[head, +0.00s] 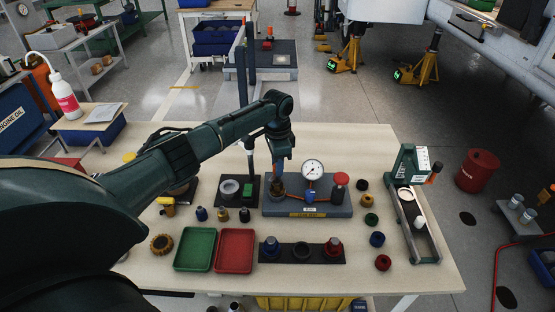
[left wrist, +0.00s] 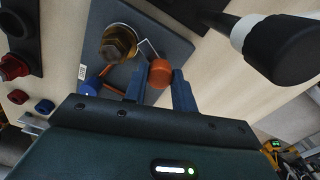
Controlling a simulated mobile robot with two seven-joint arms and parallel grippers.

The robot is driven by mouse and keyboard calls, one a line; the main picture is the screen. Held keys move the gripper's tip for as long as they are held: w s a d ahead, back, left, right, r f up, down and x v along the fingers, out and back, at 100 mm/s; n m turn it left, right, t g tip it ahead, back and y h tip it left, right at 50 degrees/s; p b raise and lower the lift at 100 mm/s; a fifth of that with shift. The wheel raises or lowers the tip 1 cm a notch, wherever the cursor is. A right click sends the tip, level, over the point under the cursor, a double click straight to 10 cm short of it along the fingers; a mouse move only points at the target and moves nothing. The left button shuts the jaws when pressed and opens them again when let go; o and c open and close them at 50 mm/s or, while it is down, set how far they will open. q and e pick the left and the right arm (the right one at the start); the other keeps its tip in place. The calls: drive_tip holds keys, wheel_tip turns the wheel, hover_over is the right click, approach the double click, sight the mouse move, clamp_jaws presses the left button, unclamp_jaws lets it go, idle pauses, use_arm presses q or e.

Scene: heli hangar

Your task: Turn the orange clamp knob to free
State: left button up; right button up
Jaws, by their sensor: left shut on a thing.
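The orange clamp knob (left wrist: 160,73) shows in the left wrist view between the two blue fingers of my left gripper (left wrist: 159,80), which is shut on it. In the head view my left gripper (head: 281,160) points down over the left part of the grey test stand (head: 335,209) and hides the knob. A brass fitting (left wrist: 118,42) sits upright on the stand beside the knob; it also shows in the head view (head: 278,194). A white dial gauge (head: 313,169) stands to the right of the gripper. My right gripper is not in view.
A green tray (head: 195,250) and a red tray (head: 235,250) lie at the front left. A dark strip (head: 318,253) carries several fittings. A red knob (head: 341,179) rises at the stand's right end. A green press (head: 408,165) stands farther right, past loose coloured caps.

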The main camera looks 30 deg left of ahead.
use_arm(q)
drive_tip(key=m+p, duration=0.1)
drive_tip(key=m, duration=0.5)
drive_tip(key=shift+m, duration=0.3)
drive_tip(key=m, duration=0.5)
drive_tip(key=shift+m, duration=0.3)
drive_tip(key=o, duration=1)
wheel_tip(320, 180, up, 13)
drive_tip(key=shift+r, duration=0.15)
idle(0.4)
